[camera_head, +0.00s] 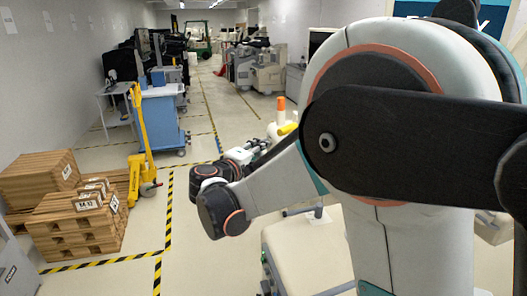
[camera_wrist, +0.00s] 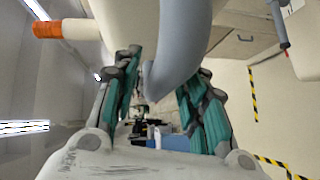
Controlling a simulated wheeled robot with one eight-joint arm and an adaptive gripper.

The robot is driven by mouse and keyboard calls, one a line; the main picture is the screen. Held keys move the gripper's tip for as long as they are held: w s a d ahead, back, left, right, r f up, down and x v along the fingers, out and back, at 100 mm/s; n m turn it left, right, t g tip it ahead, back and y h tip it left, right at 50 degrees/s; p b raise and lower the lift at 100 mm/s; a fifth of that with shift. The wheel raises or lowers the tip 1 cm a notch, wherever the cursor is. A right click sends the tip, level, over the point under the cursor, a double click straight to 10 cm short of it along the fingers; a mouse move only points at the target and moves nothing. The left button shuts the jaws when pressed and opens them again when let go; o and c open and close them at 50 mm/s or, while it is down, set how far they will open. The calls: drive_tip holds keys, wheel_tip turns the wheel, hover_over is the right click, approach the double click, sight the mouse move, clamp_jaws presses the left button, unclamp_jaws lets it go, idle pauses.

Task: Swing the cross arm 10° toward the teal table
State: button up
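In the wrist view a smooth grey curved bar (camera_wrist: 182,45), which may be the cross arm, comes down from the top and ends between the teal-padded fingers of my gripper (camera_wrist: 165,88). The fingers stand apart, with a gap seen between them. I cannot tell whether either touches the bar. In the head view my gripper (camera_head: 262,146) is small and partly hidden behind my arm. A light blue cart-like table (camera_head: 162,118) stands at the left back; I cannot tell whether it is the teal table.
A cream cart (camera_head: 305,252) stands below my arm. An orange-topped white post (camera_head: 281,106) rises behind it; an orange-ended cylinder (camera_wrist: 62,29) shows in the wrist view. A yellow pallet jack (camera_head: 141,140) and wooden crates (camera_head: 75,222) stand left. Striped tape marks open floor.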

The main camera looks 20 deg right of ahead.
clamp_jaws()
drive_tip(key=shift+w, duration=0.1)
